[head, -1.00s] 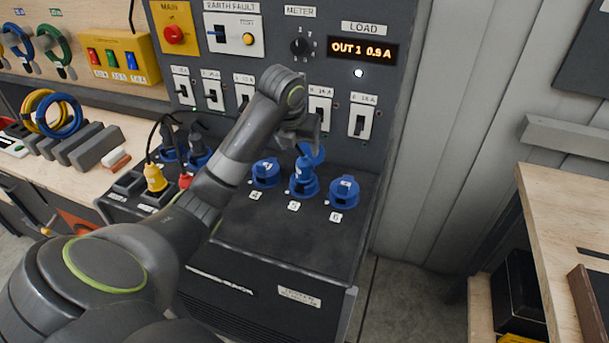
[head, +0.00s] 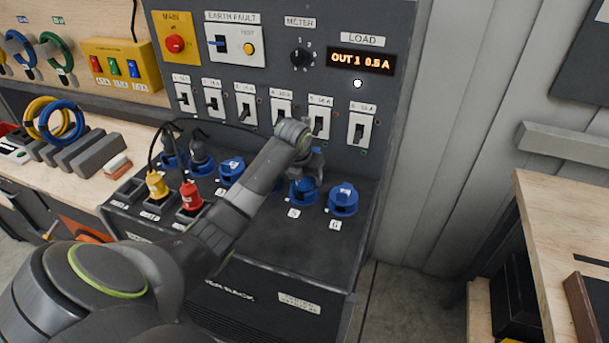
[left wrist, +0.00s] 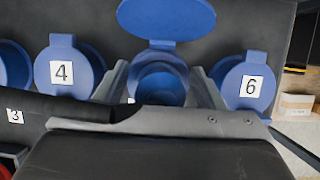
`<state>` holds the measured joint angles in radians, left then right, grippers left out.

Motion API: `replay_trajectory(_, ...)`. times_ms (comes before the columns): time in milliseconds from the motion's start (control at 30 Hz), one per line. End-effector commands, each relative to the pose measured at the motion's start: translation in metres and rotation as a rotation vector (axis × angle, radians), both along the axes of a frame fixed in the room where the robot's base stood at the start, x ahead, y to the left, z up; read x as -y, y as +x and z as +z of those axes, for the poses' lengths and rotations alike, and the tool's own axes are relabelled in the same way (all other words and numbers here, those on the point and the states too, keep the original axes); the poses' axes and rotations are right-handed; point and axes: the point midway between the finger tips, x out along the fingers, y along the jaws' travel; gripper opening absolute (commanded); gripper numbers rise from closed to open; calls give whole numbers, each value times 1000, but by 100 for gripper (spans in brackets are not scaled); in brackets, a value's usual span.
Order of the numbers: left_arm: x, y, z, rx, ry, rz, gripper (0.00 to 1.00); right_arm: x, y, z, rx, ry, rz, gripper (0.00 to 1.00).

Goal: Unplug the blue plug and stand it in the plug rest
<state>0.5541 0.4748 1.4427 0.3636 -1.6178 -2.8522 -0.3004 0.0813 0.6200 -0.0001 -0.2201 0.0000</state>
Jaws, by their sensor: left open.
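My left gripper (head: 308,168) is open, pointing down over outlet 5. In the left wrist view its fingers (left wrist: 160,90) stand on either side of a round blue body (left wrist: 160,82) at this outlet. The outlet's blue lid (left wrist: 165,18) is swung up. In the head view the blue body (head: 303,191) is partly hidden by my gripper; I cannot tell clearly where plug and socket divide. A dark plug rest (head: 130,190) at the left of the row looks empty. A yellow plug (head: 156,184) and a red plug (head: 191,196) stand in the rests beside it. My right gripper is not in view.
Closed blue outlets 4 (head: 231,171) and 6 (head: 343,199) flank outlet 5 closely. Dark plugs (head: 202,158) with black cables sit in the outlets further left. The breaker panel (head: 335,85) rises behind. The display (head: 361,62) reads OUT 1 0.5 A.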

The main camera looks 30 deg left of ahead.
Motion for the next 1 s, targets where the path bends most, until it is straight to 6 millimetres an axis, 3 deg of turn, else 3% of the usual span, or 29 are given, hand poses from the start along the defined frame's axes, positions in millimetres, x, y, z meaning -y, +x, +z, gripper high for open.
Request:
replay_trajectory(67,0,0,0,0,0,0,60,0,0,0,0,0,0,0)
replay_trajectory(433,0,0,0,0,0,0,11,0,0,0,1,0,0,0)
replay_trajectory(1000,0,0,2,-2,-1,109,10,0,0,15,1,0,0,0)
